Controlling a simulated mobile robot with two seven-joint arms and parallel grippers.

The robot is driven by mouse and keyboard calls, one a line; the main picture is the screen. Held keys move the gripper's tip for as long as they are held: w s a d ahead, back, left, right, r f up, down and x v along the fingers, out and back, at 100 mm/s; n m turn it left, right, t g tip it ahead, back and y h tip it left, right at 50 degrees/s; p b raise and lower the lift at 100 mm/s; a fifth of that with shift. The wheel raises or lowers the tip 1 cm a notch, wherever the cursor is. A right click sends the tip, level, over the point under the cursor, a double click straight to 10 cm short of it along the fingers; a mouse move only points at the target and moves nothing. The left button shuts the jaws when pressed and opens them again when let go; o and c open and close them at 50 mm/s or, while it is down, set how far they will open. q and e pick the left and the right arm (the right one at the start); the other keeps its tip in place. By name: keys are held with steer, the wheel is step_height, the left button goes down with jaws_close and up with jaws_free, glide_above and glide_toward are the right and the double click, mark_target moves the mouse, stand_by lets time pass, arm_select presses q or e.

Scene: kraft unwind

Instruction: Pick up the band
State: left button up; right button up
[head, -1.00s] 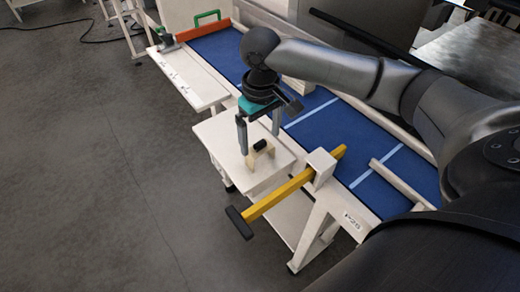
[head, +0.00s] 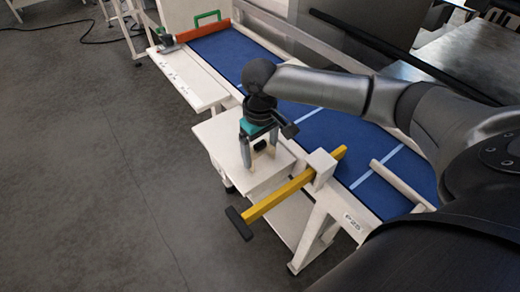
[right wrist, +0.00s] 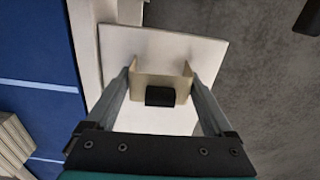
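A small black piece, which I take to be the band (head: 259,146), sits in a cream U-shaped holder on a white square platform (head: 220,132). In the right wrist view the black band (right wrist: 160,95) lies at the middle of the holder (right wrist: 153,82), with the platform (right wrist: 165,50) beneath. My right gripper (head: 259,153) is open, pointing down over the holder. Its fingers (right wrist: 158,74) stand on either side of the holder, with the band between them and not gripped. Whether a finger touches the holder cannot be told. My left gripper is out of view.
A yellow bar (head: 290,191) with a black grip (head: 239,223) sticks out beside the platform. Behind lies a blue bed (head: 330,125) with pale stripes. A white shelf (head: 192,83) is at the upper left. Open floor (head: 90,190) fills the left.

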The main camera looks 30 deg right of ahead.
steer(key=c, duration=0.4)
steer(key=shift+r, duration=0.1)
